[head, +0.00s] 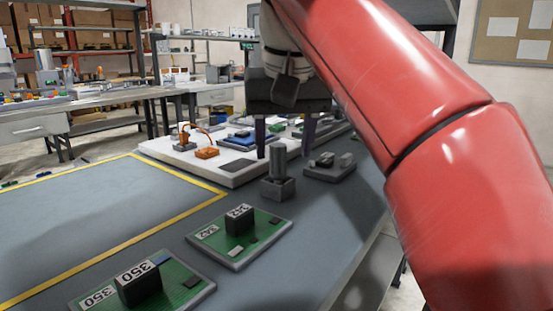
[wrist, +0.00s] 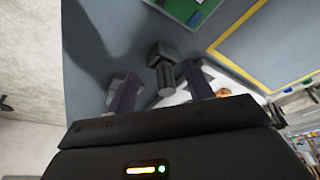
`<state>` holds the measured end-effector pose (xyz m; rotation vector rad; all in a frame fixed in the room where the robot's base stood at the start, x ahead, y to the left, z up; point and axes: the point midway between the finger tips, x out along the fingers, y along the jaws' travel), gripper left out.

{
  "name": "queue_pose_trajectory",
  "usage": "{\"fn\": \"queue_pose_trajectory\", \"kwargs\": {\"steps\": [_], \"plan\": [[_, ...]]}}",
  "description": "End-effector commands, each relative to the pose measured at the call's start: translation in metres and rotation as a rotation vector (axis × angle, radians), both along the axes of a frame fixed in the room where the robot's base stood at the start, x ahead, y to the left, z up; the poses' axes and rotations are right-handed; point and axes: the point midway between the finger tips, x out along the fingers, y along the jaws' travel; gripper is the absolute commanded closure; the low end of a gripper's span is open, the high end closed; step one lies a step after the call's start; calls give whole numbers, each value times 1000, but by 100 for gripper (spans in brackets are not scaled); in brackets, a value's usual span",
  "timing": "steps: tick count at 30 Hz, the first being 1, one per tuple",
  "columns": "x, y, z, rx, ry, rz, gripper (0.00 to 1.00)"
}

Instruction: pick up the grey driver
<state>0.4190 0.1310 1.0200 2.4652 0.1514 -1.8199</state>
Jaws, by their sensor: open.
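The grey driver (head: 279,161) looks like a short dark grey cylinder standing upright in a square grey block (head: 277,189) on the bench. In the wrist view, the driver (wrist: 165,78) shows between my two fingers in the picture, with the block (wrist: 172,52) just beyond it. My gripper (head: 285,145) is open and points down above and around the driver's top in the head view. The fingers also show in the wrist view (wrist: 162,88), apart on either side. I cannot tell whether either finger touches the driver.
Two green boards with black blocks, labelled 350 (head: 145,285) and 342 (head: 240,238), lie nearer. A grey base with small parts (head: 331,166) sits close on the right. A white board (head: 195,160) with orange and blue parts lies behind. The yellow-bordered area (head: 90,220) is clear.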

Motion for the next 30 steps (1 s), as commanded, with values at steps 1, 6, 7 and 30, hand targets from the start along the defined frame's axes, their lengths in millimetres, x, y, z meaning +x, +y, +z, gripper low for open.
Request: {"fn": "queue_pose_trajectory", "kwargs": {"steps": [1,6,7,30], "plan": [[11,1,2,0,2,-1,48],[35,4,2,1,0,-2,48],[37,4,2,0,-1,-1,48],[65,8,-48,1,-2,-1,48]]}}
